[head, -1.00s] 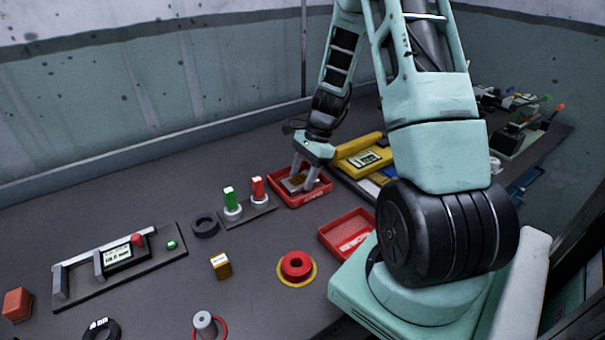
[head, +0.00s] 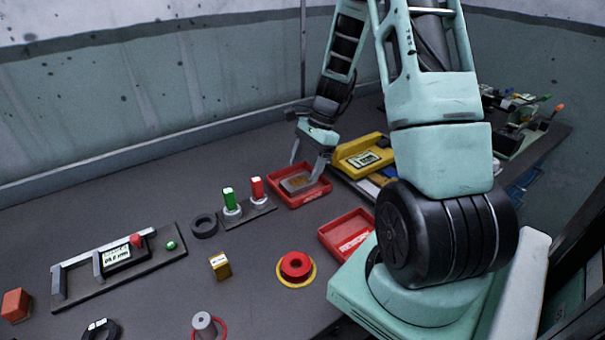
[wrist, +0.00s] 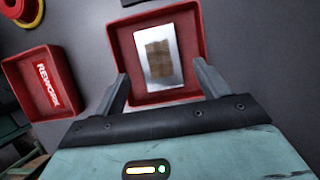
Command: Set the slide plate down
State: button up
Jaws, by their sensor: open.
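The slide plate (wrist: 157,55), a silver plate with a brown patch, lies inside the far red tray (head: 322,192). In the head view the plate (head: 296,183) rests in the tray, a little tilted in its outline. In the wrist view the tray (wrist: 202,35) surrounds it. My gripper (head: 307,168) is above the tray with its fingers spread. In the wrist view my gripper (wrist: 161,82) is open and empty, one finger at each side of the near tray edge, apart from the plate.
A second red tray (head: 346,233), labelled REWORK in the wrist view (wrist: 45,83), stands nearer. Green and red posts (head: 245,207) on a dark base stand left of the far tray. A yellow device (head: 360,155) is at its right.

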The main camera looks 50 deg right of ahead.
jog(key=w+v, duration=0.1)
jog(key=v, duration=0.7)
jog(key=shift+s+r, duration=0.3)
jog(key=shift+s, duration=0.15)
jog(key=a+r+n+g+h, duration=0.1)
jog(key=a+r+n+g, duration=0.15)
jog(key=a+n, duration=1.55)
jog(key=s+a+n+t+h, duration=0.1)
jog(key=s+a+n+h, duration=0.1)
jog(key=s+a+n, duration=0.8)
jog(key=s+a, duration=0.8)
jog(key=a, duration=0.3)
jog(key=shift+a+r+n+h, duration=0.3)
jog(key=shift+a+n+h, duration=0.1)
jog(key=shift+s, duration=0.1)
